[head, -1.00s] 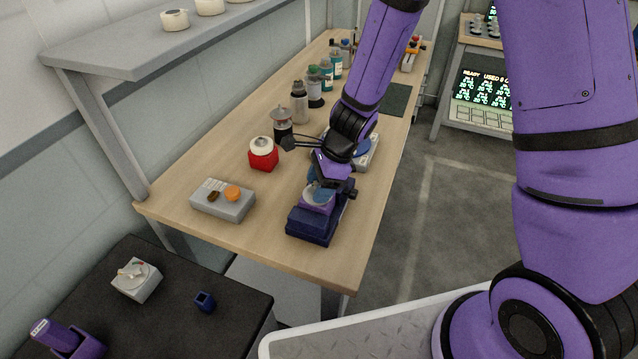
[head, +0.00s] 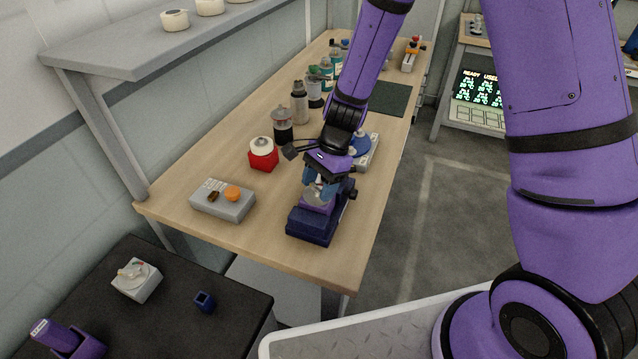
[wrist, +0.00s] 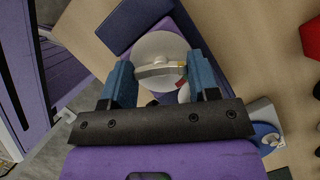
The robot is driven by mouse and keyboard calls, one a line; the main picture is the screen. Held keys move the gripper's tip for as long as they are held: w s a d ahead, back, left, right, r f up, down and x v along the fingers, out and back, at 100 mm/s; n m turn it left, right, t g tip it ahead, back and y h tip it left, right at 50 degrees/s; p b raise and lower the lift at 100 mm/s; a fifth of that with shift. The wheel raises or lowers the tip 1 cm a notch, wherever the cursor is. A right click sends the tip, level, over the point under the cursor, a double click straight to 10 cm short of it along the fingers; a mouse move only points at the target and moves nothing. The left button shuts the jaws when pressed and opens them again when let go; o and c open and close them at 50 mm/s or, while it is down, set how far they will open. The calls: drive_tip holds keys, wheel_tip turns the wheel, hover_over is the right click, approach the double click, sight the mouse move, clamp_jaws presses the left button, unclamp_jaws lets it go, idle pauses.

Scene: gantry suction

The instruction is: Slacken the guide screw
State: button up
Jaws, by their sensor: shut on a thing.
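The guide screw (wrist: 160,66) shows in the wrist view as a pale round disc with a raised bar across it and a small red mark near the bar's right end. It sits on top of a navy and purple device (head: 312,225) near the front end of the wooden bench. My gripper (head: 320,188) points down over this device. In the wrist view its two blue fingers (wrist: 162,80) stand at either end of the bar, shut on the screw. In the head view my gripper hides part of the screw.
A grey box with an orange button (head: 223,200) and a red block with a white top (head: 263,154) stand to the left. Several bottles (head: 300,102) line the back. A blue and white device (head: 364,150) is just behind my gripper.

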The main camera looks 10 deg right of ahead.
drive_tip(key=shift+n, duration=0.9)
drive_tip(key=shift+g+h, duration=0.3)
drive_tip(key=o, duration=0.9)
drive_tip(key=shift+o, duration=0.2)
drive_tip(key=shift+r, duration=0.15)
drive_tip(key=v, duration=1)
drive_tip(key=shift+d+r, duration=0.15)
drive_tip(key=shift+r, duration=0.1)
drive_tip(key=shift+w, duration=0.1)
